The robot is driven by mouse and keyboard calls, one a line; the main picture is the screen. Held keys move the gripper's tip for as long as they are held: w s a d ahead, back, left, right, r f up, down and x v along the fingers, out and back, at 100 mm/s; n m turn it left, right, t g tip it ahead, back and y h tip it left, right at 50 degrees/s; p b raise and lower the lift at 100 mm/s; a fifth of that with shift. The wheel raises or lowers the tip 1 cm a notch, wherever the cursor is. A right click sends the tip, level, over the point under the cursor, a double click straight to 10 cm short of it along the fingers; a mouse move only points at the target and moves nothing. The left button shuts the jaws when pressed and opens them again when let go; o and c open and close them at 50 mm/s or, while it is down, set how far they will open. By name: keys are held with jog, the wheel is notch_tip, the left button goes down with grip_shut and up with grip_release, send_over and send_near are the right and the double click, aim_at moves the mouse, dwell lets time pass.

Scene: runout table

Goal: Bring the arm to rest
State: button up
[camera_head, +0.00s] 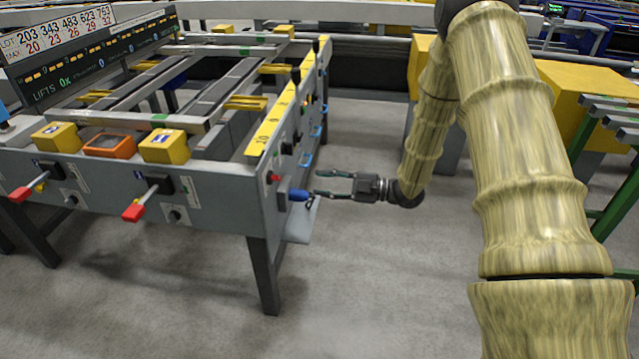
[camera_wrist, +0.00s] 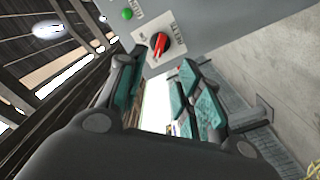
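My gripper (camera_head: 318,183) is stretched out level to the left, just off the right-hand face of the grey runout table (camera_head: 225,205). Its two fingers are apart, and I see nothing held between them. In the wrist view my gripper (camera_wrist: 163,85) also shows spread fingers with teal pads. A blue handle (camera_head: 298,195) on the table's side lies close to the lower fingertip; I cannot tell whether they touch. A red rotary switch (camera_wrist: 160,44) on a white plate shows beyond the fingers. My arm is bent, reaching down from the upper right.
Red-handled levers (camera_head: 134,212) stick out from the table's front. A green button (camera_wrist: 127,14) is near the red switch. A yellow block (camera_head: 585,95) stands behind my arm, with a green-legged rack (camera_head: 610,200) at right. The floor (camera_head: 370,285) below my gripper is clear.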

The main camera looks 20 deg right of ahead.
jog(key=shift+f, duration=0.1)
dwell(0.3)
jog(key=s+a+f+m+g+h, duration=0.1)
jog(key=s+a+f+m+h, duration=0.25)
jog(key=f, duration=0.45)
jog(key=s+a+f+m+h, duration=0.25)
jog(key=s+f+m, duration=0.2)
jog(key=f, duration=0.35)
jog(key=s+a+f+m+g+h, duration=0.1)
jog(key=s+a+f+m+h, duration=0.1)
jog(key=s+f+m+h, duration=0.45)
jog(key=s+a+f+m+g, duration=0.1)
jog(key=s+f+m+g, duration=0.2)
jog(key=s+f, duration=0.6)
jog(key=s+m+g+h, duration=0.3)
jog(key=s+m+g, duration=0.15)
jog(key=s, duration=1.35)
notch_tip(320, 180, up, 17)
jog(key=n+p, duration=0.1)
jog(key=p, duration=1.7)
jog(key=shift+a+f, duration=0.2)
jog(key=shift+a, duration=0.1)
